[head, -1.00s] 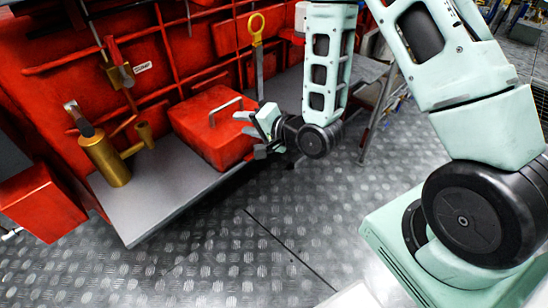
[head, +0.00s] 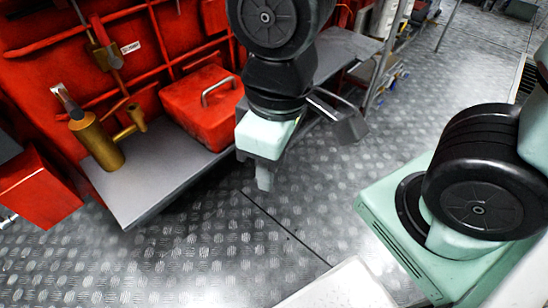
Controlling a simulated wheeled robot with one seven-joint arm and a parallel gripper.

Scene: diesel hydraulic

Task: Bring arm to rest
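My arm hangs down from the top of the head view, bent at a large black joint (head: 270,15). My gripper (head: 306,152) points down over the floor, in front of the grey shelf.
A red box with a metal handle (head: 203,108) and a brass oil can (head: 97,142) stand on the grey shelf (head: 150,188). A red block (head: 38,187) is at far left. The patterned metal floor (head: 200,255) is clear below.

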